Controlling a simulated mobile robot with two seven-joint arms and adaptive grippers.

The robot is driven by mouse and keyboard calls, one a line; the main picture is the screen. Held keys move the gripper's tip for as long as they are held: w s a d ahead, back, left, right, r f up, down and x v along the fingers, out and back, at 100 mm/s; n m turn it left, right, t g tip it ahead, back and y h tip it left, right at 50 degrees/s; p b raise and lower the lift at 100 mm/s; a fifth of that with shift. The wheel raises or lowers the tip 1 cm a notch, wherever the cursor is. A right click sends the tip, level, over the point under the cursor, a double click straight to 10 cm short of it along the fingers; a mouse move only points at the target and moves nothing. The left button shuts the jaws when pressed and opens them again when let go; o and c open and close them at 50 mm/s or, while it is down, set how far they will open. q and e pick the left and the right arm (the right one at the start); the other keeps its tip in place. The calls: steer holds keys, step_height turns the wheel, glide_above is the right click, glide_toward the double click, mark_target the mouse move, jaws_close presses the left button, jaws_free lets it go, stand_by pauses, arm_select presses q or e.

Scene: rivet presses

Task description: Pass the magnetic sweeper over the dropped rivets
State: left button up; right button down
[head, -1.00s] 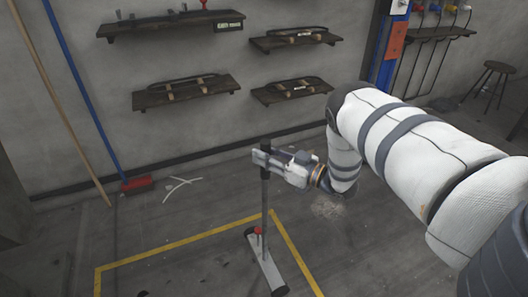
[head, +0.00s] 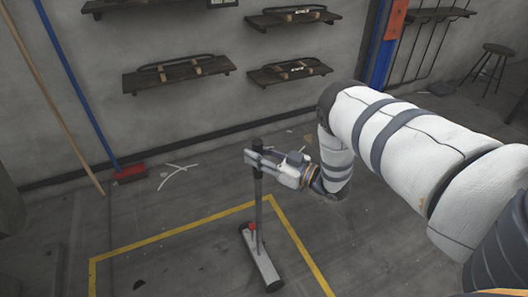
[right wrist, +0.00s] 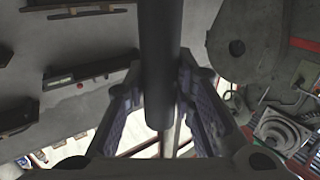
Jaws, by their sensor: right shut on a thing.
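The magnetic sweeper has an upright dark handle (head: 259,215) and a long pale grey head with dark ends (head: 262,264) low at the floor, with a small red part at its near-top end. My right gripper (head: 257,160) is shut on the upper part of the handle. In the right wrist view the dark handle (right wrist: 160,70) runs between the two fingers. Whether the head touches the floor I cannot tell. I cannot make out the dropped rivets clearly. My left gripper is not in view.
A yellow floor line (head: 180,233) bends around the sweeper. A red broom (head: 130,172) leans at the left wall, with pale strips (head: 175,172) beside it. Wall shelves (head: 180,73) hang behind. A stool (head: 490,62) stands far right. Floor inside the line is mostly clear.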

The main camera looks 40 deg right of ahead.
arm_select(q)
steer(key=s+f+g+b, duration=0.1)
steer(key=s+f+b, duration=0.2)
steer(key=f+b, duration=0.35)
arm_select(e)
steer(key=w+a, duration=0.4)
steer(key=a, duration=1)
steer(key=w+a, duration=0.4)
steer(key=a, duration=1.1)
steer(key=w+a, duration=0.4)
steer(key=a, duration=1)
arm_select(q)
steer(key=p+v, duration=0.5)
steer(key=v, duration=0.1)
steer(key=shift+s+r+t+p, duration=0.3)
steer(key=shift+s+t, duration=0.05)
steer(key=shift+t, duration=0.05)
arm_select(e)
step_height(320, 180, up, 9)
steer(key=shift+w, duration=0.15)
steer(key=shift+d, duration=0.1)
